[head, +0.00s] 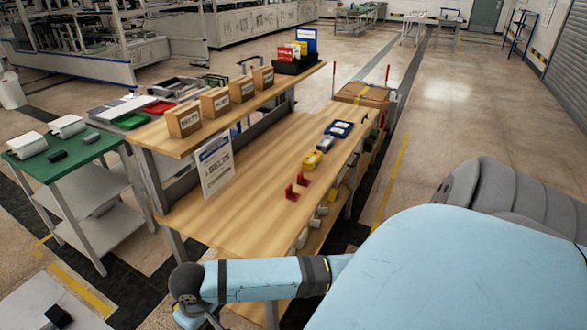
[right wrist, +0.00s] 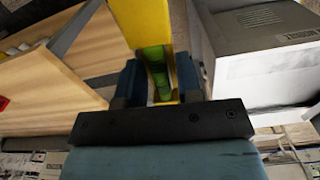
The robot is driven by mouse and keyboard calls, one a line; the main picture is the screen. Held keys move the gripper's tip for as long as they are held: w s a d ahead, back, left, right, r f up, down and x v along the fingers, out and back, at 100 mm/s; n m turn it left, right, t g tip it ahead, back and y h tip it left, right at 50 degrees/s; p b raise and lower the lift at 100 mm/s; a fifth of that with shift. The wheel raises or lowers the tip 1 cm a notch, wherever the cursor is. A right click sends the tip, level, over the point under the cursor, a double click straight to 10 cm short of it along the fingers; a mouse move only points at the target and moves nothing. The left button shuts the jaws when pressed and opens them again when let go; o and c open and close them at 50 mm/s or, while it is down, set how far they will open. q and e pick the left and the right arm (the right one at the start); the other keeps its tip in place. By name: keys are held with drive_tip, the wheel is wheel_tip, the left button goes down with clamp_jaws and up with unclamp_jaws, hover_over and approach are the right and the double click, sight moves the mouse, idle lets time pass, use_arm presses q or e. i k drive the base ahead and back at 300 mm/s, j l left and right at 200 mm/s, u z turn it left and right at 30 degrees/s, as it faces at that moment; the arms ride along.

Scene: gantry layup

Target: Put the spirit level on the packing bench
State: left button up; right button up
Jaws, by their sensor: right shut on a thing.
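The spirit level is a yellow bar with a green vial section, seen in the right wrist view (right wrist: 147,25). My right gripper (right wrist: 158,82) is shut on it, one dark finger on each side. The far end of the level runs out of the top of that view. The packing bench (head: 240,200) seems to be the long wooden bench in the middle of the head view, with a raised shelf along its back. A wooden surface (right wrist: 50,75) also shows left of the level in the wrist view. Neither gripper shows in the head view.
Red brackets (head: 298,188), a yellow item (head: 312,160) and a blue tray (head: 339,129) lie along the bench's right edge. The near benchtop is clear. A green-topped cart (head: 75,152) stands left.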

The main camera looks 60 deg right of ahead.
sight(268, 230)
drive_tip(key=l, duration=1.55)
